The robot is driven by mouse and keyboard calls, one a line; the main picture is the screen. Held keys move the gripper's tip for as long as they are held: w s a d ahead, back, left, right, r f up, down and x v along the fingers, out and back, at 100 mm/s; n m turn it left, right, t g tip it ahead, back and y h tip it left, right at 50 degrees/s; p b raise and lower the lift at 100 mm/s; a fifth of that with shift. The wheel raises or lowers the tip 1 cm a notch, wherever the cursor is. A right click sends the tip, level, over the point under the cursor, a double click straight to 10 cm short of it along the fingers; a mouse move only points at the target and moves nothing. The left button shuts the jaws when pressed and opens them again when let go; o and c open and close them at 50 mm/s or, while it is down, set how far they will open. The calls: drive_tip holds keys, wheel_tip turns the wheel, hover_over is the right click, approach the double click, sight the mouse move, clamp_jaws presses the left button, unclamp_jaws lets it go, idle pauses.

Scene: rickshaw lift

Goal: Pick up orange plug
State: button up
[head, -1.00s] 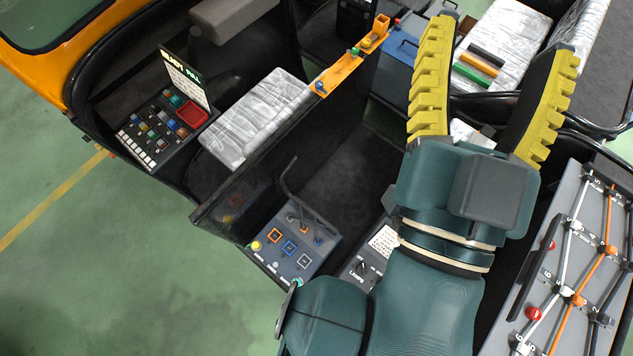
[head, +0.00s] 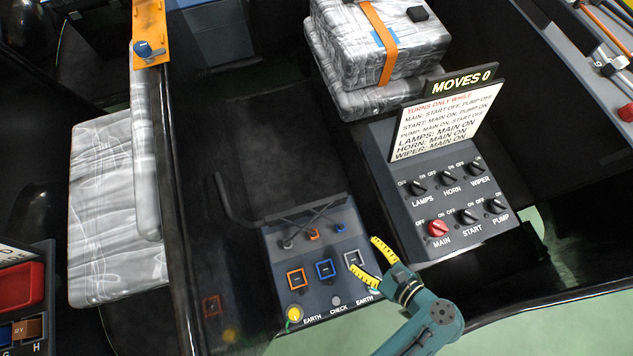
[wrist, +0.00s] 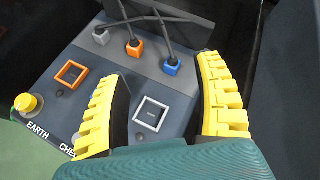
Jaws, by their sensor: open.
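The orange plug (wrist: 133,46) stands at the back of the grey panel (wrist: 185,88) in the wrist view, with a dark cable rising from it. It shows small in the head view (head: 313,235). A grey plug (wrist: 101,35) is to its left and a blue plug (wrist: 171,66) to its right. My gripper (wrist: 161,66) is open and empty. Its yellow fingers are over the panel's front right, beside the grey-framed socket (wrist: 151,114). The orange plug lies beyond the fingertips, apart from them. In the head view my gripper (head: 370,255) is at the panel's right side.
An orange-framed socket (head: 297,278) and a blue-framed socket (head: 325,268) are on the panel. A yellow knob (head: 294,313) is at its front left. A bent dark bar (head: 236,200) rises behind. The switch box (head: 450,190) with its sign stands to the right.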

drive_tip(key=s+f+m, duration=0.1)
drive_tip(key=f, duration=0.1)
drive_tip(key=s+a+f+m+b, duration=0.1)
drive_tip(key=f, duration=0.1)
drive_tip(key=a+f+y+b, duration=0.1)
drive_tip(key=shift+s+a+f+m+t, duration=0.25)
drive_tip(key=shift+s+f+m+t, duration=0.15)
drive_tip(key=shift+w+a+f, duration=0.1)
drive_tip(key=shift+a+f, duration=0.1)
drive_tip(key=shift+a, duration=0.1)
drive_tip(key=b, duration=0.4)
approach(316, 236)
drive_tip(key=x, duration=0.5)
drive_tip(key=shift+w, duration=0.25)
drive_tip(key=b+x, duration=0.3)
drive_tip(key=x, duration=0.2)
drive_tip(key=shift+s+a, duration=0.15)
drive_tip(key=shift+s, duration=0.05)
drive_tip(key=shift+w+a, duration=0.2)
drive_tip(key=shift+w, duration=0.15)
drive_tip(key=shift+c, duration=0.3)
drive_tip(key=c, duration=1.2)
